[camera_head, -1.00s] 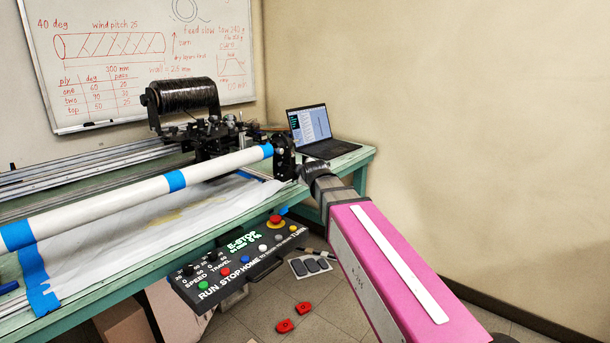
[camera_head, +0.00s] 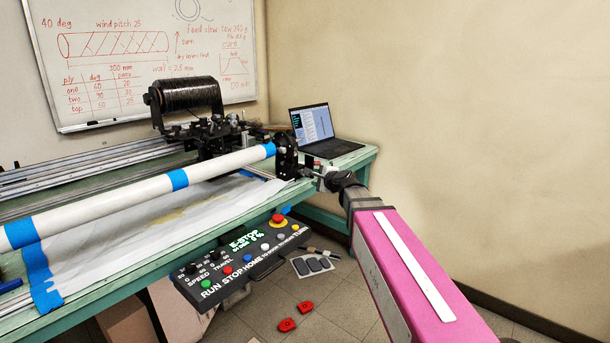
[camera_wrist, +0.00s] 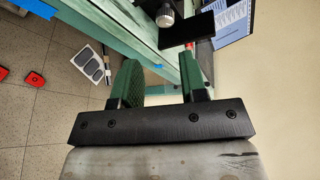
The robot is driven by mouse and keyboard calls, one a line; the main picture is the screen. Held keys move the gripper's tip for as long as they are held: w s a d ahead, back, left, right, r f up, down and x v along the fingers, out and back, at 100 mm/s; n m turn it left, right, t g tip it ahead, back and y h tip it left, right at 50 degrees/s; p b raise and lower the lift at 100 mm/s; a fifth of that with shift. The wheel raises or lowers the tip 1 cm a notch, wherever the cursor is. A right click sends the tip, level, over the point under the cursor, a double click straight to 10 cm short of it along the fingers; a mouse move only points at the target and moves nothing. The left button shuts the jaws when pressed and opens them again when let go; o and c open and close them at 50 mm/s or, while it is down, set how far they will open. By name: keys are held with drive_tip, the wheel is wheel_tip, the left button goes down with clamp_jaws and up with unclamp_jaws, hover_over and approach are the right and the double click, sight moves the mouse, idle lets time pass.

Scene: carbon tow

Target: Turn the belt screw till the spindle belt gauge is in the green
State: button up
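My gripper (camera_head: 320,174) is at the right end of the winder, by the dark end bracket (camera_head: 287,158). In the wrist view its two green-padded fingers (camera_wrist: 162,84) are apart with nothing between them. Beyond the fingertips a round silver knob-like end (camera_wrist: 165,16) shows at the top; it may be the belt screw, but I cannot be sure. A black plate (camera_wrist: 188,30) is right of it, with a small red and white part (camera_wrist: 190,46) below the plate. No gauge reading can be made out.
The green bench (camera_head: 355,163) carries an open laptop (camera_head: 318,132) behind my gripper. A black control panel (camera_head: 245,258) hangs at the bench front. Red pieces (camera_head: 288,325) lie on the floor. A white tube (camera_head: 110,205) runs along the winder.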

drive_tip(key=w+a+m, duration=0.1)
drive_tip(key=w, duration=0.2)
drive_tip(key=w+a+f+m, duration=0.1)
drive_tip(key=w+a, duration=0.1)
drive_tip(key=w, duration=0.1)
drive_tip(key=w+a+f, duration=0.1)
drive_tip(key=w+a, duration=0.1)
drive_tip(key=w, duration=0.1)
drive_tip(key=shift+a+m, duration=0.15)
drive_tip(key=shift+m, duration=0.25)
drive_tip(key=c, duration=0.6)
